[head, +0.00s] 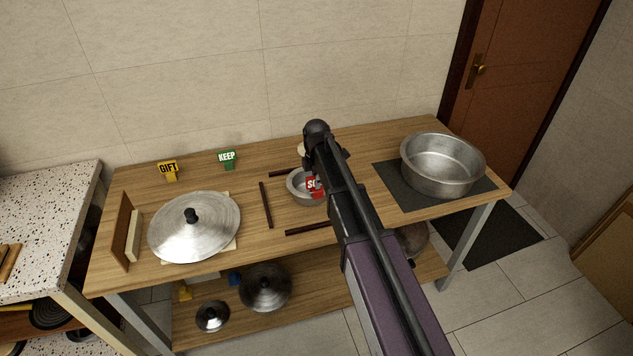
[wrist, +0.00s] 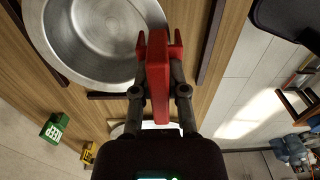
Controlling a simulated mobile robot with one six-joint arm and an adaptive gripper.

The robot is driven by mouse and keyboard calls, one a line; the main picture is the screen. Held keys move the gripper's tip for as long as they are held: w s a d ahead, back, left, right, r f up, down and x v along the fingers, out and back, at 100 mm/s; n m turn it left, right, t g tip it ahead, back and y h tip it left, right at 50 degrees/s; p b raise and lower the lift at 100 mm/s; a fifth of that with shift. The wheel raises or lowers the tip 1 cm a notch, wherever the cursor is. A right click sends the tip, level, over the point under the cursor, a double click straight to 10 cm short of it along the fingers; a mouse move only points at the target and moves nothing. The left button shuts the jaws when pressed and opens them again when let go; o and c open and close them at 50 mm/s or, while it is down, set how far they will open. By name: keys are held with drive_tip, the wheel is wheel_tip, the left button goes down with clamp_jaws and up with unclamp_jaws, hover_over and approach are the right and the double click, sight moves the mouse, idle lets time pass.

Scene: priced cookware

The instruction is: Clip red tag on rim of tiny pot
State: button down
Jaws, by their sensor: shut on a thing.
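The red tag (head: 315,187) with white lettering is held in my gripper (wrist: 160,92); in the wrist view the tag (wrist: 158,75) stands between the two shut fingers. The tiny pot (head: 297,188) is a small round metal pot on the wooden table, partly hidden by my arm and the tag in the head view. In the wrist view the pot (wrist: 100,40) fills the upper left, and the tag overlaps its right rim. I cannot tell whether the tag touches the rim or hovers above it.
Dark strips (head: 266,205) lie around the tiny pot. A large pot (head: 440,165) stands on a dark mat (head: 397,190) at right. A big lid (head: 195,225) lies at left. A yellow GIFT tag (head: 168,170) and green KEEP tag (head: 227,159) stand at the back.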

drive_tip(key=shift+f+b, duration=0.75)
drive_tip(key=shift+f, duration=0.15)
drive_tip(key=shift+d+f+b, duration=0.1)
drive_tip(key=shift+f+b, duration=0.75)
idle(1.0)
drive_tip(key=c, duration=0.6)
unclamp_jaws()
drive_tip(key=o, duration=0.6)
drive_tip(key=shift+r, duration=0.2)
wheel_tip(320, 180, up, 9)
drive_tip(key=p, duration=0.9)
